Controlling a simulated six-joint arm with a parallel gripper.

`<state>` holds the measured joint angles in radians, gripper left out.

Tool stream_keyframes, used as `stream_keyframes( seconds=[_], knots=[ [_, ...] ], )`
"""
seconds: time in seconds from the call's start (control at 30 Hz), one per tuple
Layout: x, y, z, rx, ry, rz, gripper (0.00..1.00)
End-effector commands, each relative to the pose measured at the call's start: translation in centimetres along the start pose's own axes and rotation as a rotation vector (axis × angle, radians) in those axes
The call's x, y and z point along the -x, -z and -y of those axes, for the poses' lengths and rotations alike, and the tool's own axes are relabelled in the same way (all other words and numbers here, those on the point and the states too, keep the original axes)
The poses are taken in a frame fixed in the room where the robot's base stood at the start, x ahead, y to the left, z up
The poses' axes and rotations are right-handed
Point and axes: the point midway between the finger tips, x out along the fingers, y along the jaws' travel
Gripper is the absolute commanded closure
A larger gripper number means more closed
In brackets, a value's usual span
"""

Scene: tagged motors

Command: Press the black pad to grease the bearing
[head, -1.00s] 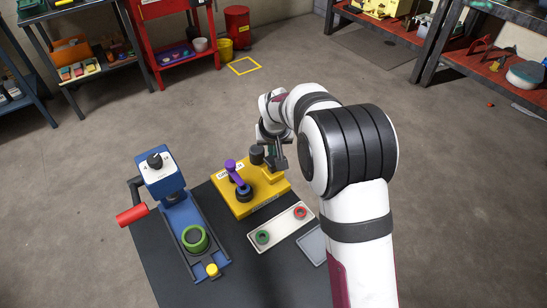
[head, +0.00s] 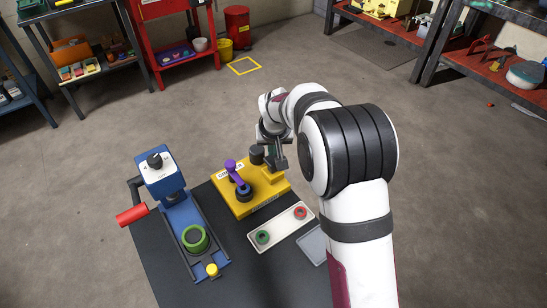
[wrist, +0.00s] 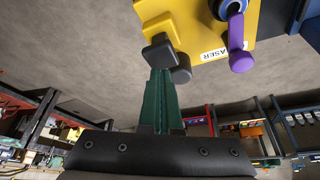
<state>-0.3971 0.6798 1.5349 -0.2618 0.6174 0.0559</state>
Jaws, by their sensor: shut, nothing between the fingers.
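The yellow greaser (head: 262,199) stands on the dark table, with a white label, a purple part (head: 232,168) and a blue-and-black ring-shaped bearing (head: 243,191). It also shows at the top of the wrist view (wrist: 196,22). My gripper (head: 281,166) is at its back right side, pointing down. In the wrist view its green fingers (wrist: 160,75) are together and empty. Their tips overlap the black square pad (wrist: 159,46); I cannot tell whether they touch it. A dark cylinder (head: 257,155) stands just left of my gripper in the head view. The pad is not clear in the head view.
A pale tray (head: 281,229) holds a green ring (head: 262,237) and a red ring (head: 300,213). A blue press (head: 180,226) with a red handle (head: 132,215) and a green ring stands left. A grey tray (head: 311,242) lies right. The table's front is clear.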

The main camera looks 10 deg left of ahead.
Motion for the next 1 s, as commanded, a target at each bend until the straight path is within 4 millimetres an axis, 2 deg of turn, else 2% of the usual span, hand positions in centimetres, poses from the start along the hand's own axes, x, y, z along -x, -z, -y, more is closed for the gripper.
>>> stream_keyframes(
  seconds=[0.43, 1.0],
  knots=[
    [-0.1, 0.0, 0.0, 0.0, 0.0, 0.0, 1.0],
    [-2.7, -1.2, 0.0, 0.0, 0.0, 0.002, 1.0]
  ],
)
